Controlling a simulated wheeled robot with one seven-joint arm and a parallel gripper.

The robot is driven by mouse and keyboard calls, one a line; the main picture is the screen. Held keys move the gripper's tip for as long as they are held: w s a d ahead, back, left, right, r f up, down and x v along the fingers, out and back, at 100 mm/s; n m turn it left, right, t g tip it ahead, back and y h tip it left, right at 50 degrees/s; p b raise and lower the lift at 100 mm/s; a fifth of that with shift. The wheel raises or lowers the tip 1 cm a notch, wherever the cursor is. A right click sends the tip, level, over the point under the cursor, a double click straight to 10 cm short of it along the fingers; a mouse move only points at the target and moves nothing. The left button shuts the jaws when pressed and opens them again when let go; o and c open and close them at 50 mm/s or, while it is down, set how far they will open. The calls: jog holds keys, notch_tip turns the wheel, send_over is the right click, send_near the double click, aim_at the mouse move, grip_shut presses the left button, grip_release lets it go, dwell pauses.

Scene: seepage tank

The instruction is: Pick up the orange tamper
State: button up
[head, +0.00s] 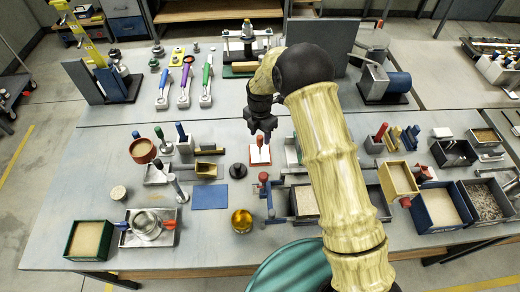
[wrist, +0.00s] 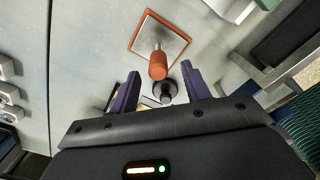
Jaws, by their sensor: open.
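The orange tamper (head: 260,155) stands on the table in the middle of the head view, a square pale plate with an orange edge and an upright orange handle. In the wrist view the tamper (wrist: 158,66) is just beyond the fingertips, its handle pointing towards the camera, close to the middle of the gap. My gripper (head: 260,131) is above it in the head view and partly hides the handle. In the wrist view my gripper (wrist: 159,76) is open, its two purple fingers apart with nothing clearly held between them.
A black knobbed disc (head: 238,171) stands left of the tamper and a blue mat (head: 210,196) lies nearer the front. A red-topped tool (head: 265,187) stands in front, and a container of pale material (head: 305,201) is at the right. An amber ball (head: 241,221) is near the front edge.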

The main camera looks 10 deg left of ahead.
aim_at(260, 137)
jog(key=shift+w+f+p, duration=0.15)
jog(key=shift+f+p, duration=0.6)
jog(key=shift+f, duration=1.2)
jog(key=shift+c, duration=0.4)
grip_shut()
